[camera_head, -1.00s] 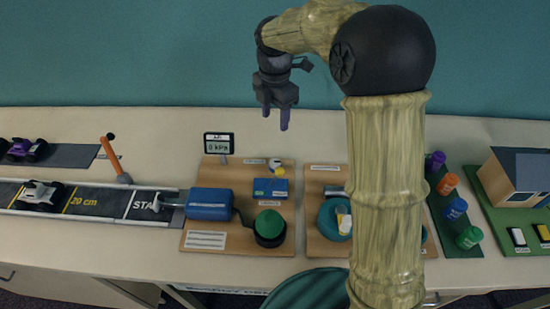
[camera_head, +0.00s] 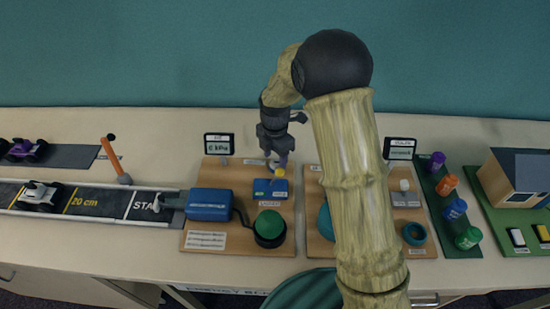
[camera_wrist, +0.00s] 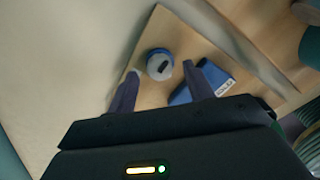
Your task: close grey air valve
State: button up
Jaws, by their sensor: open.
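The grey air valve (camera_wrist: 160,66) shows in the wrist view as a round grey knob with a dark mark on top and a blue rim. It stands on the wooden board (camera_wrist: 152,97). In the head view my gripper covers it. My gripper (camera_head: 276,166) is open and points down over the back of the board. In the wrist view the two fingers (camera_wrist: 160,74) lie on either side of the knob, with a gap to each. I cannot tell whether the fingertips are down at the knob's height.
A kPa display (camera_head: 219,144) stands at the back left. A green button (camera_head: 269,223) and larger blue box (camera_head: 208,205) are nearer the front.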

jog(key=shift+f, duration=0.7)
jog(key=c, duration=1)
